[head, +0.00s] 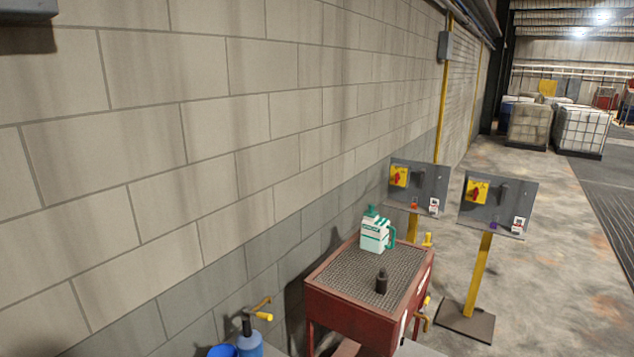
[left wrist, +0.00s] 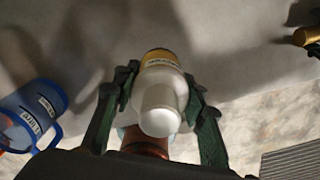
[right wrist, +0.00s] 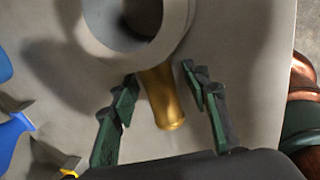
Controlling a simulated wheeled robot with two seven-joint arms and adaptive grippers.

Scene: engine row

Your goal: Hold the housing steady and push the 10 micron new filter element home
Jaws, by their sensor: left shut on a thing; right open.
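Neither gripper shows in the head view. In the left wrist view my left gripper (left wrist: 163,92) is shut on a white rounded cylinder (left wrist: 158,108) with a yellow band and a label too small to read; I cannot tell for sure whether it is the filter element. In the right wrist view my right gripper (right wrist: 158,82) is open, its fingers on either side of a brass-coloured cylinder (right wrist: 164,105), with gaps on both sides. Beyond it is a thick pale grey ring with a dark hollow (right wrist: 178,25), possibly the housing. I cannot see whether the brass piece joins the ring.
A blue-handled container (left wrist: 35,112) lies left in the left wrist view. A copper-and-green pipe (right wrist: 303,105) is at right in the right wrist view. In the head view a red cart (head: 335,303) carries a white-green jug (head: 374,235) and a black bottle (head: 381,283).

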